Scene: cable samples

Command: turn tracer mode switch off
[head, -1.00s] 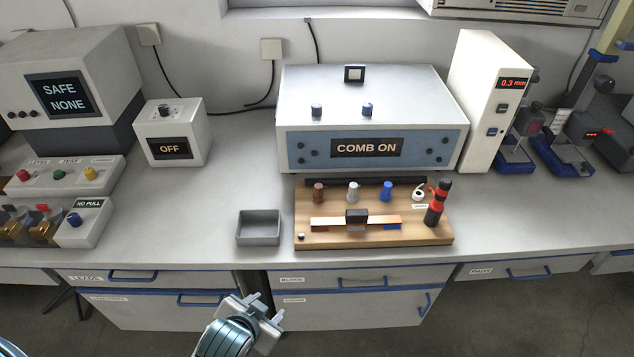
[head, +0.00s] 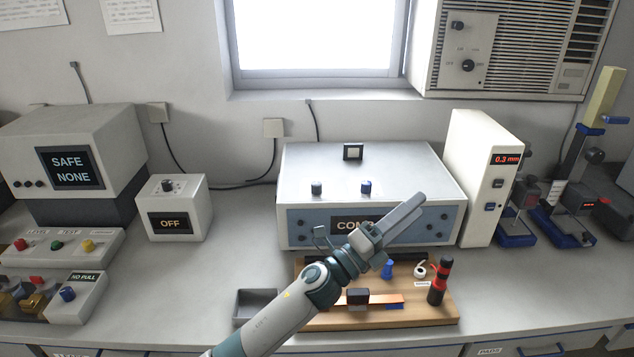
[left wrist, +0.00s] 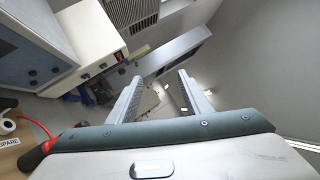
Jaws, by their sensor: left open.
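The large white box with a blue front (head: 300,222) is on the bench; part of its display (head: 345,225) shows "COM", with the rest hidden by my left arm. Two dark knobs, a left one (head: 316,188) and a right one (head: 366,188), stand on its top. A black-framed square switch (head: 353,152) sits at the top's back. No label tells which is the mode switch. My left gripper (head: 412,217) appears in front of the box's right half, fingers pointing up and right. It is open and empty in the left wrist view (left wrist: 160,95). My right gripper is out of view.
A wooden board (head: 440,312) with posts and a red-black tool (head: 440,281) lies below my arm. A white gauge (head: 480,180) reading 0.3 mm stands right. A small box (head: 190,210) reading OFF stands left. A grey tray (head: 243,305) is partly hidden.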

